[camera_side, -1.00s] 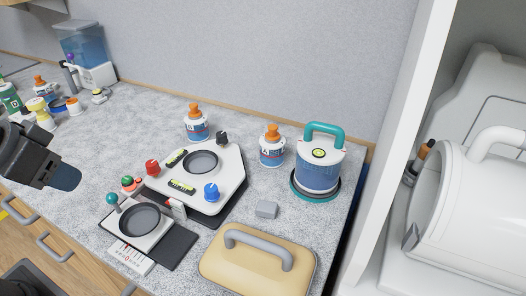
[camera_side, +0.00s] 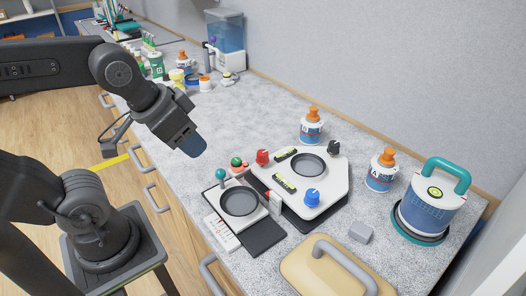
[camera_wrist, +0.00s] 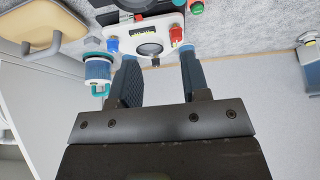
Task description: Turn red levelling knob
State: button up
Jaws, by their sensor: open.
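The red levelling knob (camera_side: 262,157) stands at the left corner of the white levelling plate (camera_side: 322,199) in the side view. A blue knob (camera_side: 312,197) is at the near corner and a black knob (camera_side: 333,147) at the far corner. Two yellow-green bubble vials and a dark round recess (camera_side: 308,164) sit on the plate. My gripper (camera_side: 195,147) is up and left of the plate, apart from the knob. In the wrist view my gripper (camera_wrist: 158,75) is open and empty, its two blue fingers spread, with the red knob (camera_wrist: 176,34) beyond them.
A small scale unit with a dark dish (camera_side: 239,201) and teal-topped lever (camera_side: 220,174) stands left of the plate.

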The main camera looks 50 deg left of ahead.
jog(key=shift+o, duration=1.3)
jog(key=shift+w+r+n, duration=0.2)
jog(key=shift+w+n, duration=0.05)
jog(key=shift+n, duration=0.05)
jog(key=n+g, duration=0.6)
jog(key=n, duration=1.1)
send_over(263, 152)
notch_tip(263, 152, down, 14)
jog(key=shift+s+f, duration=0.1)
jog(key=c, duration=0.9)
